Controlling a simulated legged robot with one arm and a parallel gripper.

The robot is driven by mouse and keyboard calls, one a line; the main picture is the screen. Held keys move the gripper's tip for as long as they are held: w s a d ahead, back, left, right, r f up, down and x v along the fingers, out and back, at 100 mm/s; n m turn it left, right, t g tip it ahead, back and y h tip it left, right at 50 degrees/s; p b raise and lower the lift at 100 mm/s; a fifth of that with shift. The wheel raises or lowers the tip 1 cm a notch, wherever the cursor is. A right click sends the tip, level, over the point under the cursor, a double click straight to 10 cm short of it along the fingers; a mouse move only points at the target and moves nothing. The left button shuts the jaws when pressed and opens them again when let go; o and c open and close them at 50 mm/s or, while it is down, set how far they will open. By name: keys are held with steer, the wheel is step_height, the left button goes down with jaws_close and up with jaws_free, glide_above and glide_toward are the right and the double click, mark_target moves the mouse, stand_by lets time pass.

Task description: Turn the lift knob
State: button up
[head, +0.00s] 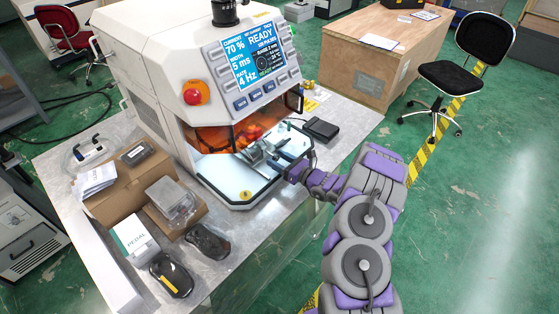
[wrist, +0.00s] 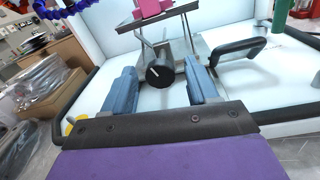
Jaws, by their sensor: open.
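The lift knob looks to be the dark round knob (wrist: 160,75) with a white pointer line, at the front of a metal stand in the machine's open work bay. It shows in the wrist view, just past and between my fingertips. My gripper (wrist: 162,88) is open, with a blue finger on each side of the knob and a gap to each finger. I cannot tell whether either finger touches it. In the head view my gripper (head: 293,171) reaches in at the bay's right front edge. The knob is too small to make out there.
A black bar handle (wrist: 238,50) stands right of the knob. A metal platform (wrist: 158,14) with a pink piece is above it. The white machine (head: 150,60) has a lit screen (head: 255,62) and red button (head: 192,97). Boxes (head: 130,185) crowd the table's left.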

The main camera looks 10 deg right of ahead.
steer(key=shift+d, duration=0.15)
steer(key=c, duration=1)
steer(key=shift+m+b, duration=0.4)
steer(key=shift+m, duration=2.1)
steer(key=shift+c, duration=0.2)
steer(key=o, duration=1)
steer(key=shift+o, duration=0.2)
steer(key=p+v, duration=0.3)
steer(key=v, duration=1.4)
steer(key=shift+f+p, duration=0.3)
steer(key=shift+p, duration=0.1)
steer(key=shift+s+d, duration=0.1)
steer(key=shift+s, duration=0.05)
